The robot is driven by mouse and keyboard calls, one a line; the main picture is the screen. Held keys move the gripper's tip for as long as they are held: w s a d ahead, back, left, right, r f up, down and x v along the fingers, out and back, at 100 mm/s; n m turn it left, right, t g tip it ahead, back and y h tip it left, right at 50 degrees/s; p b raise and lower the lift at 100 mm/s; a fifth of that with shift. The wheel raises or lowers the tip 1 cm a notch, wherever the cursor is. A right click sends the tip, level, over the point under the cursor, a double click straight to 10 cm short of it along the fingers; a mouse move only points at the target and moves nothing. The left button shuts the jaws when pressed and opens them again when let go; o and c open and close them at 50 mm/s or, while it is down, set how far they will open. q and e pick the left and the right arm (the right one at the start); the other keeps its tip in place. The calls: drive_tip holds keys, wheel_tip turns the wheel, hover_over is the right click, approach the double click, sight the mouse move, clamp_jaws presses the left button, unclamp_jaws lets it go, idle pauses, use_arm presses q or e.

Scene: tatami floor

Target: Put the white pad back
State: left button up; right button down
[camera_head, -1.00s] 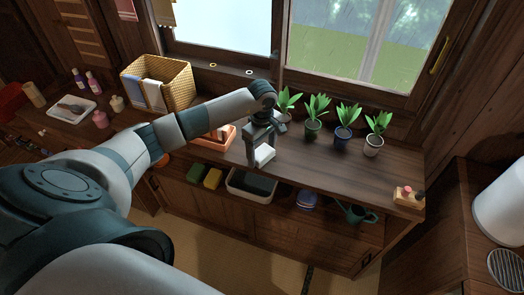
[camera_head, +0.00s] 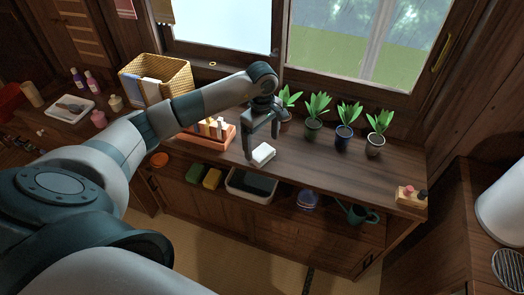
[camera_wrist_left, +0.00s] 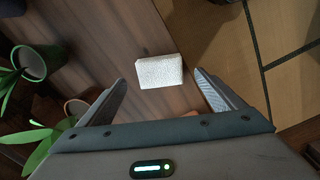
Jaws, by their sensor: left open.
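The white pad (camera_head: 263,153) lies on the wooden counter near its front edge, in front of the potted plants. It also shows in the left wrist view (camera_wrist_left: 160,71), flat on the wood, ahead of and between the fingertips. My left gripper (camera_head: 262,143) is open and empty, just above and behind the pad. In the left wrist view its two fingers (camera_wrist_left: 164,88) stand apart with the pad clear of them. My right gripper is not in view.
Several potted plants (camera_head: 313,129) stand along the window side. An orange rack (camera_head: 208,134) with upright pieces is left of the pad. A wicker basket (camera_head: 178,77) stands further left. A lower shelf holds a tray (camera_head: 236,190) and a watering can (camera_head: 357,212).

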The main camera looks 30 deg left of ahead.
sight(262, 151)
use_arm(q)
wheel_tip(262, 151, up, 8)
drive_tip(key=b, duration=0.2)
drive_tip(key=shift+f, duration=0.2)
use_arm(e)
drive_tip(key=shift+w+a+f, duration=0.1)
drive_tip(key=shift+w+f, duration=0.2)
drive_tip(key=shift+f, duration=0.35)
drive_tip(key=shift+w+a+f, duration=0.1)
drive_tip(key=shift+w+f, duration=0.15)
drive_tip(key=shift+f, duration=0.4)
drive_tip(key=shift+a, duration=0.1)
